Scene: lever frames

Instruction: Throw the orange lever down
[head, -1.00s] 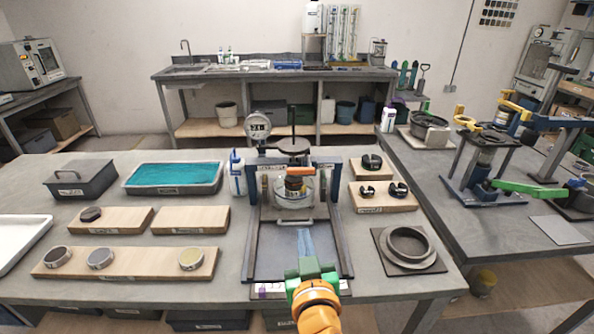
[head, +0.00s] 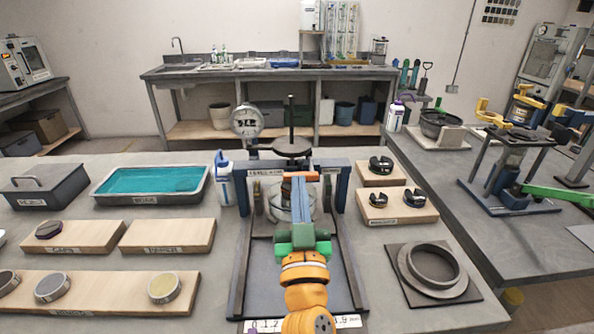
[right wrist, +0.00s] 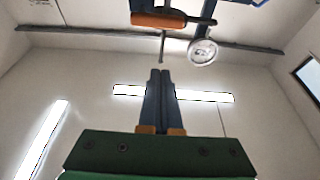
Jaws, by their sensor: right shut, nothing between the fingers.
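The orange lever (head: 300,175) is a short orange grip on the blue-framed press (head: 345,190) at the middle of the table. It also shows near the top of the right wrist view as an orange grip (right wrist: 158,20) lying crosswise on a dark rod. My right gripper (head: 299,184) is shut and empty, its blue fingers pointing at the lever and covering part of the press. In the right wrist view its closed fingertips (right wrist: 160,72) sit below the lever with a gap in the picture. I cannot tell whether they touch. My left gripper is not in view.
A dial gauge (head: 246,121) stands at the press's upper left. A white-blue bottle (head: 225,178) is close on its left, wooden boards (head: 168,236) further left. A board with dark clips (head: 398,207) and a metal ring (head: 432,267) lie on its right.

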